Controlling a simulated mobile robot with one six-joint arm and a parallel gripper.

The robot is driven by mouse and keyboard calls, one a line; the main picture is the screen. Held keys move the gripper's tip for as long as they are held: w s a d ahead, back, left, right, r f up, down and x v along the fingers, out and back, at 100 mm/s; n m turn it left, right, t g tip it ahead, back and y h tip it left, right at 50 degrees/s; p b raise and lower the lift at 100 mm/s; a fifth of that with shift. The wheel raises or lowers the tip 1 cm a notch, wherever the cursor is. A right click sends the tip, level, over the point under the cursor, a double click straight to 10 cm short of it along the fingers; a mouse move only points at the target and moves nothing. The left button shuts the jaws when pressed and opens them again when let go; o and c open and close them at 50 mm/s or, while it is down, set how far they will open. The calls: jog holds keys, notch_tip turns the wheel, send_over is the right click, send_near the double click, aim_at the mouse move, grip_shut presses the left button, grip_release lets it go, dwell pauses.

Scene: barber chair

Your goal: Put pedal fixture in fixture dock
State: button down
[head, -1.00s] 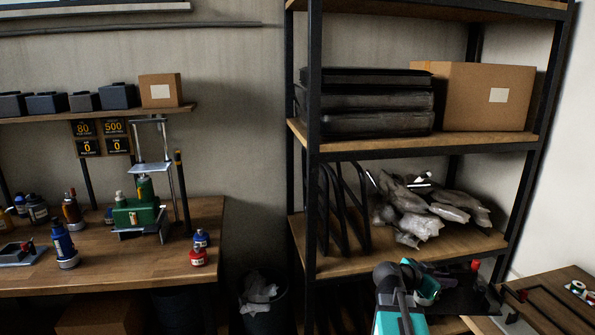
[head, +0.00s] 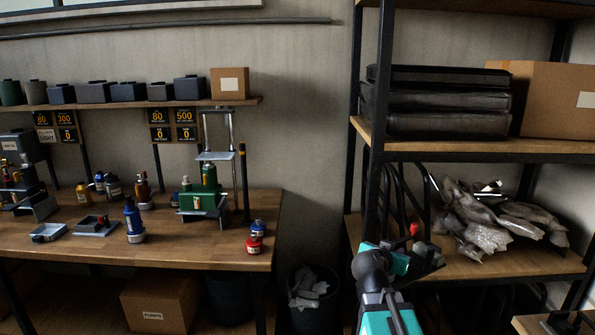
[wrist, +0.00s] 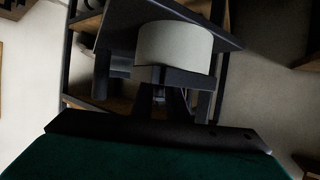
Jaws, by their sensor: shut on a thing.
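My gripper (wrist: 160,92) is shut on a dark flat piece, which I take to be the pedal fixture (wrist: 118,32). In the wrist view a pale grey rounded part sits against its dark plate. In the head view the held fixture (head: 432,268) shows as a dark plate at my arm's end, with a red knob near it, in front of the metal shelf. The gripper's fingers are mostly hidden there. I cannot tell for sure which thing is the fixture dock; small grey trays (head: 48,233) lie on the workbench at left.
The wooden workbench (head: 190,250) at left holds several bottles and a green device (head: 203,201) on a stand. A black bin (head: 312,318) stands between bench and shelf rack (head: 378,100). A cardboard box (head: 160,303) sits under the bench.

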jog(key=w+a+r+n+t+y, duration=0.1)
jog(key=w+a+r+n+y, duration=0.1)
jog(key=a, duration=0.4)
jog(key=w+a+r+n+t+y, duration=0.1)
jog(key=w+a+r+n+y, duration=0.1)
jog(key=a+r+n+y, duration=0.2)
jog(key=shift+w+a+r+n+t+y, duration=0.25)
jog(key=shift+a+n+t+y, duration=0.2)
jog(key=shift+a+y, duration=0.5)
jog(key=shift+a, duration=0.15)
